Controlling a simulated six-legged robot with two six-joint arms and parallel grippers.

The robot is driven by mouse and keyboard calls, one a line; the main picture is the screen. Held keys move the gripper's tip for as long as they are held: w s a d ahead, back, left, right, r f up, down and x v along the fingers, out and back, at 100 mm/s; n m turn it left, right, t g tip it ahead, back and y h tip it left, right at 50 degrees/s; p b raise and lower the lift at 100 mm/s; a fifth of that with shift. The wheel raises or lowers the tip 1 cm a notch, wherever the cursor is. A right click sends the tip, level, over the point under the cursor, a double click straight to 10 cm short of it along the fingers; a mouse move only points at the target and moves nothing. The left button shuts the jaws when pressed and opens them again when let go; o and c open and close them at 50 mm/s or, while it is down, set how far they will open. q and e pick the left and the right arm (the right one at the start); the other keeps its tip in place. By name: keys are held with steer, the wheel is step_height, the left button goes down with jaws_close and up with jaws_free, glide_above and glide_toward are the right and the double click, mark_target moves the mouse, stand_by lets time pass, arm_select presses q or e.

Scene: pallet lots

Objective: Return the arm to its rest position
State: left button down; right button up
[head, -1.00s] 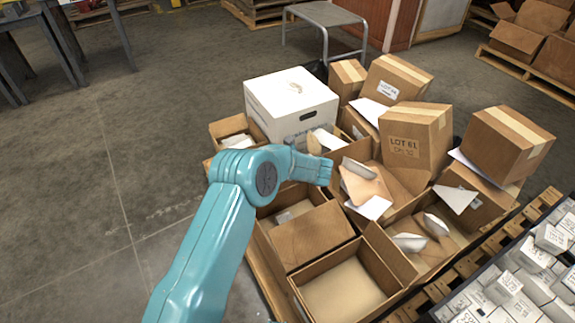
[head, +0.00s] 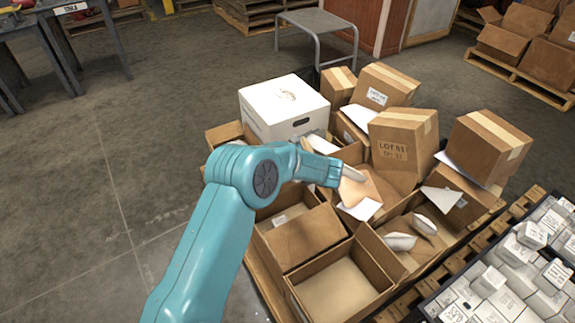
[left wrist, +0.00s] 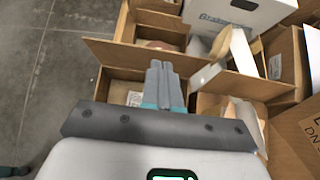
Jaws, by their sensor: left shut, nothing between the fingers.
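My left arm comes in from the lower left of the head view, bent at a teal elbow. Its left gripper (head: 352,173) is held over the pallet of boxes, pointing right. In the left wrist view the gripper's two grey fingers (left wrist: 158,78) lie together, shut and empty, above an open carton (left wrist: 118,90). My right gripper does not show in either view.
A white box (head: 285,108) and closed cartons (head: 405,140) stand at the pallet's back and right. An open empty carton (head: 340,290) is in front. White blocks (head: 510,265) fill a tray at lower right. The grey floor (head: 110,210) at left is clear.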

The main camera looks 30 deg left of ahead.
arm_select(q)
steer(key=s+d+f+n+g+h, duration=0.35)
steer(key=s+d+f, duration=0.3)
steer(key=s, duration=0.25)
steer(key=s+d+f+n+g+h, duration=0.2)
steer(key=s+d+f+n+h, duration=0.3)
steer(key=s+f, duration=0.35)
steer(key=s+d+n+h, duration=0.5)
steer(key=s+d+n, duration=0.4)
steer(key=s, duration=0.4)
steer(key=s+n, duration=0.7)
steer(key=n, duration=0.2)
step_height(320, 180, up, 23)
steer(key=w+p, duration=0.1)
steer(key=p, duration=2.2)
steer(key=shift+w+a+t, duration=0.15)
steer(key=shift+a+t, duration=0.15)
steer(key=shift+t, duration=0.05)
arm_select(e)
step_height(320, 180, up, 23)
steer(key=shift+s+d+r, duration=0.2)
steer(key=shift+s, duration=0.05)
arm_select(q)
steer(key=shift+m+y, duration=0.25)
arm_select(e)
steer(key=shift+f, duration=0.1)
arm_select(q)
steer(key=shift+a, duration=0.1)
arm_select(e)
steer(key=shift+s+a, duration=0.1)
